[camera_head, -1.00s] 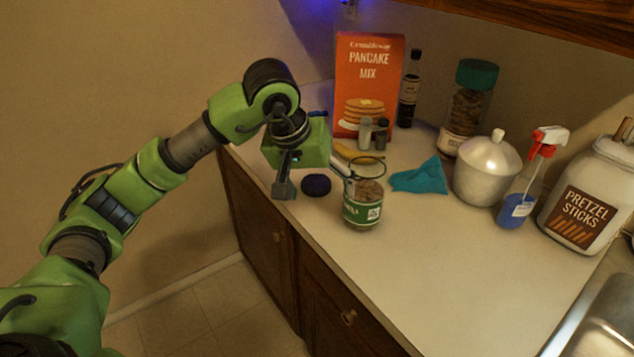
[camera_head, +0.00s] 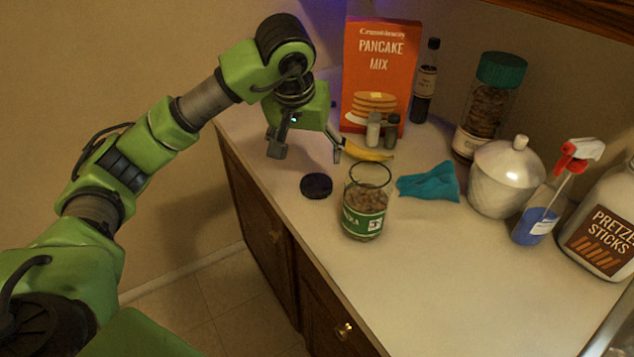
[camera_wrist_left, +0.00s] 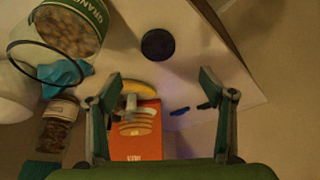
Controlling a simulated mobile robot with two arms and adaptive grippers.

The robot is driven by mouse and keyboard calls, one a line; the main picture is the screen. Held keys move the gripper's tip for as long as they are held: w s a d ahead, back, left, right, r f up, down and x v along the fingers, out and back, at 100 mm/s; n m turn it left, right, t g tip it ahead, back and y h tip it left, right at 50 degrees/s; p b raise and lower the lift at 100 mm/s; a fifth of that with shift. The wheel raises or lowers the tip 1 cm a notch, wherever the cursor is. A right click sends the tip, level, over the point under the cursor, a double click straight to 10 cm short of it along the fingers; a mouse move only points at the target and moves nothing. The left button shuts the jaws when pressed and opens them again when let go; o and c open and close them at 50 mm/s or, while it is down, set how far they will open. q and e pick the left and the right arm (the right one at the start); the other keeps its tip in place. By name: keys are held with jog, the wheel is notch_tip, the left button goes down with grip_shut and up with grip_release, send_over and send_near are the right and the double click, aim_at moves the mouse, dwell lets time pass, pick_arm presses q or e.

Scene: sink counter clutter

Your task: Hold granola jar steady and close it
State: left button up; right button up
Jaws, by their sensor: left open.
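The granola jar (camera_head: 364,214) is a clear glass jar with a green label, upright and open-topped near the counter's left front edge. It also shows at the upper left of the left wrist view (camera_wrist_left: 68,32). A round dark lid (camera_head: 316,186) lies flat on the counter left of the jar, apart from it; it also shows in the left wrist view (camera_wrist_left: 157,44). My left gripper (camera_head: 307,153) is open and empty, behind the lid and the jar and touching neither. Its spread fingers also show in the left wrist view (camera_wrist_left: 163,100).
Behind stand a pancake mix box (camera_head: 378,75), a dark bottle (camera_head: 425,82), small shakers (camera_head: 382,130) and a banana (camera_head: 368,152). The front counter is clear.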

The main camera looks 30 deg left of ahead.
pick_arm(q)
jog(key=x, duration=0.3)
jog(key=p, duration=0.1)
send_over(316, 183)
jog(key=s, duration=0.3)
jog(key=f, duration=0.4)
jog(key=shift+w+d+f, duration=0.15)
jog(key=shift+w+f, duration=0.05)
jog(key=shift+f, duration=0.2)
jog(key=shift+w+f, duration=0.1)
jog(key=shift+f, duration=0.15)
jog(key=shift+w+f+p, duration=0.15)
jog(key=shift+f+p, duration=0.15)
jog(key=shift+p, duration=0.1)
jog(key=p+x, duration=0.1)
jog(key=x, duration=0.2)
jog(key=shift+w+d+f, duration=0.15)
jog(key=shift+f, duration=0.15)
jog(key=shift+w+f, duration=0.15)
jog(key=shift+f, duration=0.25)
pick_arm(e)
jog(key=r, duration=0.1)
jog(key=w+r, duration=0.1)
jog(key=r, duration=0.1)
jog(key=shift+a+r, duration=0.15)
